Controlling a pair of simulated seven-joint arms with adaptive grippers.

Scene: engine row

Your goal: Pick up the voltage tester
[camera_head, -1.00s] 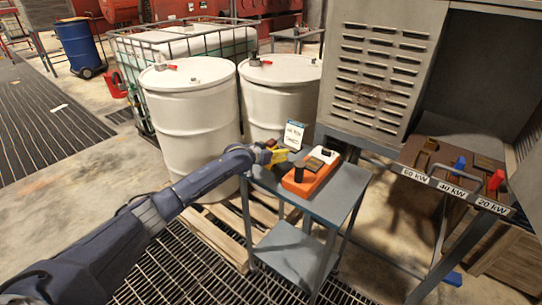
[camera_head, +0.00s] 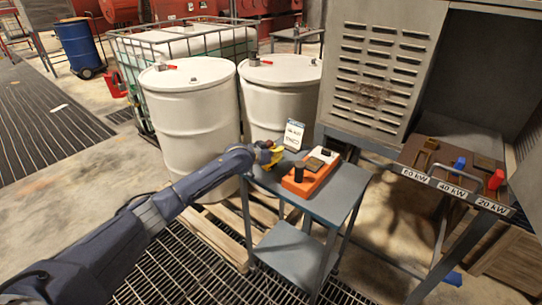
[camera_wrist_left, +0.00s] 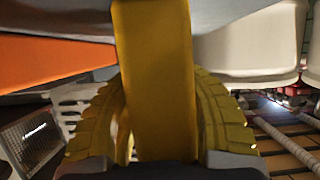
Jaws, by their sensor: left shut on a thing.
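In the wrist view, my left gripper (camera_wrist_left: 163,125) has its two ridged yellow fingers closed on a smooth yellow bar, which I take to be the voltage tester (camera_wrist_left: 152,60). The bar runs upward out of that picture. In the head view my left gripper (camera_head: 270,156) is at the left back corner of the small grey cart (camera_head: 335,197). There the yellow fingers and the yellow tester are hard to tell apart. I cannot tell whether the tester is clear of the cart top. My right gripper is in neither view now.
An orange device (camera_head: 300,186) with a black knob lies on the cart, right of the gripper. A printed card (camera_head: 294,134) stands behind. White drums (camera_head: 196,120) stand close behind and left on a pallet. A louvered metal cabinet (camera_head: 385,60) is at right.

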